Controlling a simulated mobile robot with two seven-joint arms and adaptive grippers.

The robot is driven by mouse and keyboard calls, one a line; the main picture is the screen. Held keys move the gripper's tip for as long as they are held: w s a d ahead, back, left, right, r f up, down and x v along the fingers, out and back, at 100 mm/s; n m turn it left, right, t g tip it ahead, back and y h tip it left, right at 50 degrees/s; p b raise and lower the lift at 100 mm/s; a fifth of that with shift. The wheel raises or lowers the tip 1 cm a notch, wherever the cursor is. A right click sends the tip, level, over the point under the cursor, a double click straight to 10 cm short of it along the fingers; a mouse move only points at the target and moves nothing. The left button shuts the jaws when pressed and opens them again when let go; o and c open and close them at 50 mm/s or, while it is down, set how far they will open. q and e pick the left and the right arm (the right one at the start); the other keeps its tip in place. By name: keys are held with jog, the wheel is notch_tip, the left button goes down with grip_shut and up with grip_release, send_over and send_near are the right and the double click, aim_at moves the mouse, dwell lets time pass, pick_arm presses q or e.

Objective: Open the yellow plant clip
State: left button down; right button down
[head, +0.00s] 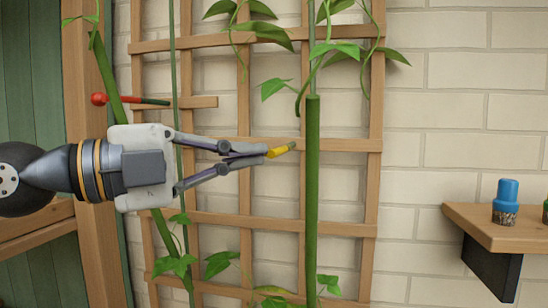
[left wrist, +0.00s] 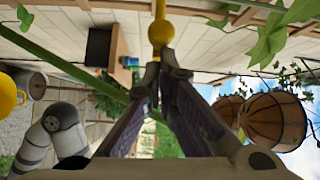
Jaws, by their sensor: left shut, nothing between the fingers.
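In the left wrist view a rounded yellow part of the clip (left wrist: 161,33) shows right above the meeting fingertips (left wrist: 163,75). I cannot tell whether the fingertips touch it, or whether its jaws are open. My right gripper is not in view.
A wooden trellis (head: 340,145) with climbing leaves stands before a pale brick wall. A red-ended rod (head: 98,99) shows above my left gripper. At right, a wooden shelf (head: 515,230) holds a blue-capped bottle (head: 507,192). In the left wrist view, wooden barrel-like containers (left wrist: 275,120) show at right.

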pick_arm(q)
jog(key=shift+w+a, duration=0.45)
jog(key=shift+a, duration=0.1)
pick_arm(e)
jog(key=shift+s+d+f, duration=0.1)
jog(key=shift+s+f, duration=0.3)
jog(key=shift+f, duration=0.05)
pick_arm(q)
jog(key=shift+b, duration=0.3)
jog(key=shift+w+a, duration=0.1)
jog(key=shift+a, duration=0.05)
jog(key=v, duration=1.2)
jog(key=shift+s, duration=0.35)
